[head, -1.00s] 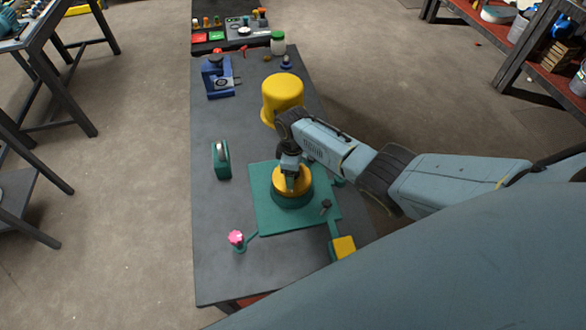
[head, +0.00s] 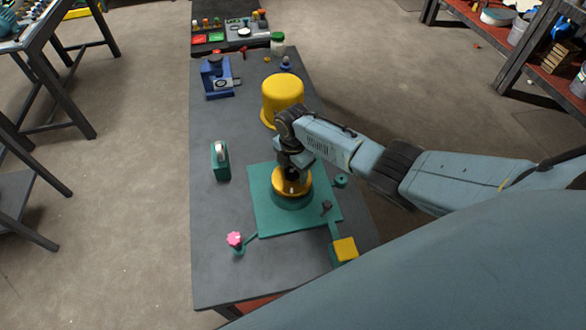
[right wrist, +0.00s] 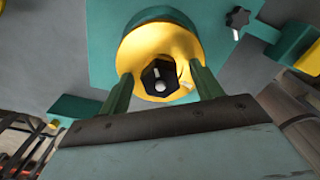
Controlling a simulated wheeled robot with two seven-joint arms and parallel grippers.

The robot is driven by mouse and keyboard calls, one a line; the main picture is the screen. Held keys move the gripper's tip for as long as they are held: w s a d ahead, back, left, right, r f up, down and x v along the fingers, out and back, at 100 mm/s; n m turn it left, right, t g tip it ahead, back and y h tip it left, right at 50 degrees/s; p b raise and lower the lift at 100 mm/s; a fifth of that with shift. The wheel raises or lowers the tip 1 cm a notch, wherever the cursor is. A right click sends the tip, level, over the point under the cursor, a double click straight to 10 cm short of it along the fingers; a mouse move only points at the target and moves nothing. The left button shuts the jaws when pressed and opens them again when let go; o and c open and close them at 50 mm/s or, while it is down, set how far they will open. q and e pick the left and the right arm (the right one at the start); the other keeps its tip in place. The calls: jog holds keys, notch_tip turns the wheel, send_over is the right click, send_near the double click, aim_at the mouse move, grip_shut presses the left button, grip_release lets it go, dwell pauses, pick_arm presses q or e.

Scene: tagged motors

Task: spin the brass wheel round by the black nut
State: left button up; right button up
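The brass wheel (head: 281,187) sits on a round green base on a square green plate (head: 262,214) on the bench. It also shows in the right wrist view (right wrist: 138,47). The black nut (right wrist: 150,72) is at the wheel's centre, around a pale stud end. My right gripper (head: 291,184) is over the wheel, pointing down. In the right wrist view its two fingers (right wrist: 161,70) stand apart on either side of the nut, with visible gaps to it. In the head view my gripper hides the nut. My left gripper is not in view.
A yellow dome (head: 282,101) stands behind the wheel, close to my right arm. A pink knob (head: 235,239), a yellow block (head: 345,249) and a small black knob (head: 326,206) are near the plate. A green block (head: 220,160) and blue device (head: 218,78) stand left.

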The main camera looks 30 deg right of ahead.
jog(key=c, duration=0.9)
jog(key=shift+s+r+m+p, duration=0.1)
jog(key=shift+m+p, duration=0.4)
jog(key=shift+m, duration=0.6)
jog(key=o, duration=0.5)
jog(key=shift+m, duration=0.4)
jog(key=shift+c, duration=0.2)
jog(key=o, duration=0.7)
